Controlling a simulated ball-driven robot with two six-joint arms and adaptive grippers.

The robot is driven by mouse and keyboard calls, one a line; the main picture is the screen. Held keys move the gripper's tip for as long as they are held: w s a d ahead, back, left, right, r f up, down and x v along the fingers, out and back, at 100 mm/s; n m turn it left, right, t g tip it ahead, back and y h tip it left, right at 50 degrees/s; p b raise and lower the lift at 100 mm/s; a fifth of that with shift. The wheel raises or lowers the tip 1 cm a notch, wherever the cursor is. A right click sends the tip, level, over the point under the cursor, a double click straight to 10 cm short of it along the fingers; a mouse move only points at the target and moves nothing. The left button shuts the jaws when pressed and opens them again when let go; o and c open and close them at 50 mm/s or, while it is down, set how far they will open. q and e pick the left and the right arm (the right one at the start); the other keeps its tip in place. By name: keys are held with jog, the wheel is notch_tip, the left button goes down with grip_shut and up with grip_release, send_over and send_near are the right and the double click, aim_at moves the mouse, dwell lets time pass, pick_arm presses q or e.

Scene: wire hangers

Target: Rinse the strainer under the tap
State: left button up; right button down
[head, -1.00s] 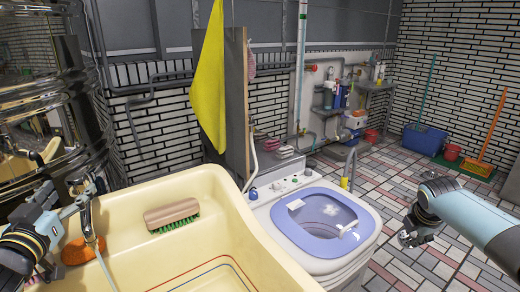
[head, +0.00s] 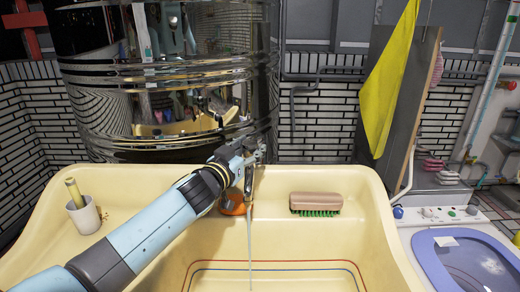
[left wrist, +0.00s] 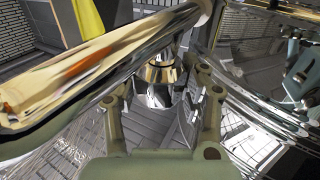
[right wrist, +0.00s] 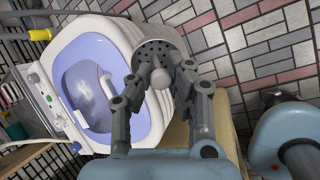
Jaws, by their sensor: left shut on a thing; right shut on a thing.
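The tap's chrome spout (left wrist: 90,75) crosses the left wrist view. My left gripper (head: 250,160) is at the tap over the basin (head: 330,235), and its fingers are shut around a metal knob (left wrist: 162,72). A thin stream of water (head: 249,235) falls from the tap into the basin. The strainer (right wrist: 154,50), a grey round piece with small holes, shows in the right wrist view. My right gripper (right wrist: 160,80) is shut on it, away from the stream. The right arm is outside the head view.
A brown brush with green bristles (head: 316,202) lies on the basin's back ledge. A cup (head: 84,216) stands on the left ledge. An orange object (head: 232,204) sits behind the tap. A washing machine with an open lilac lid (head: 470,262) stands to the right. A yellow cloth (head: 388,85) hangs behind.

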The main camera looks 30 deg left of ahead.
pick_arm(q)
jog(key=shift+c, duration=0.8)
jog(key=m+h+p, duration=0.1)
jog(key=p, duration=0.2)
jog(key=m+h+p, duration=0.1)
jog(key=h+p, duration=0.1)
jog(key=p, duration=0.1)
jog(key=shift+w+r, duration=0.1)
jog(key=shift+r, duration=0.25)
pick_arm(e)
notch_tip(320, 180, up, 6)
jog(key=shift+w+r, duration=0.1)
jog(key=shift+r, duration=0.1)
pick_arm(q)
jog(key=shift+f+m+g+h+p, duration=0.1)
jog(key=shift+m+g+h+p, duration=0.2)
jog(key=shift+h+p, duration=0.15)
pick_arm(e)
jog(key=shift+r, duration=0.35)
pick_arm(q)
jog(key=shift+f+m+h, duration=0.3)
jog(key=shift+m+h, duration=0.3)
jog(key=shift+h, duration=0.35)
pick_arm(e)
jog(key=shift+r, duration=0.15)
pick_arm(q)
jog(key=o, duration=1.2)
jog(key=v, duration=1.2)
jog(key=shift+r, duration=0.25)
